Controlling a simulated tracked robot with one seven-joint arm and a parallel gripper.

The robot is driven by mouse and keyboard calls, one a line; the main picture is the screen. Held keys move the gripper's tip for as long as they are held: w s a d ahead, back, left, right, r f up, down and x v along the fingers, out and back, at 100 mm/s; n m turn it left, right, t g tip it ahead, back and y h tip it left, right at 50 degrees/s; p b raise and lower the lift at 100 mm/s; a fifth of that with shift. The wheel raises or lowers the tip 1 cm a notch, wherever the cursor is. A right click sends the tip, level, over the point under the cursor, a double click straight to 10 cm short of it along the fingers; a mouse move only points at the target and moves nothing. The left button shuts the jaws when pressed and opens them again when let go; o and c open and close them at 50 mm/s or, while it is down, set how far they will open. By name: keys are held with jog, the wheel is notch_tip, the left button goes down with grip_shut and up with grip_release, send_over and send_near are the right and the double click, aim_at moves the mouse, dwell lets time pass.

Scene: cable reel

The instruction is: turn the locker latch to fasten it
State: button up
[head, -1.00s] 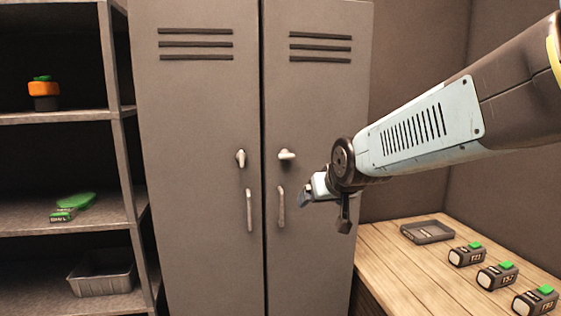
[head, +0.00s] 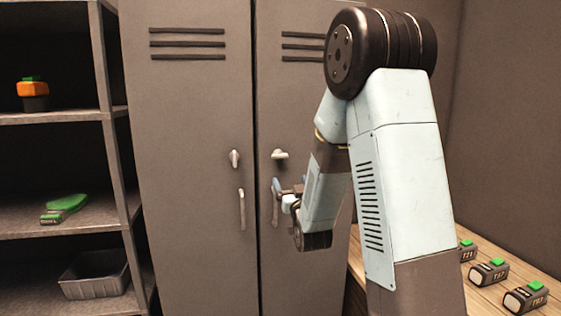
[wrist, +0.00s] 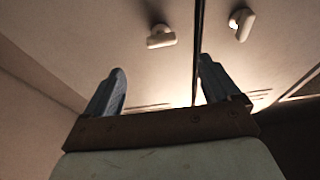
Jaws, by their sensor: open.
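A grey two-door locker (head: 185,100) stands ahead, both doors shut. The right door's latch (head: 280,154) is a pale knob lying sideways. The left door's latch (head: 234,158) points down. In the wrist view, which looks upside down, the sideways latch (wrist: 160,37) is on the left and the other latch (wrist: 242,22) is across the door seam. My gripper (head: 289,186) is open and empty, in front of the right door and just below its latch. Its two blue fingers (wrist: 161,66) point at the door, apart from the latch.
Bar handles sit below the latches; the left one (head: 242,209) is clear and the right one (head: 275,206) is close to my gripper. A shelf unit (head: 60,117) stands left. A wooden bench (head: 357,262) with several green-topped devices (head: 489,271) is at right.

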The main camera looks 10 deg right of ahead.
aim_at(279, 155)
jog(key=shift+f+t, duration=0.3)
jog(key=shift+t, duration=0.2)
jog(key=x, duration=1.3)
jog(key=shift+w+r, duration=0.15)
jog(key=shift+w, duration=0.15)
jog(key=c, duration=1.1)
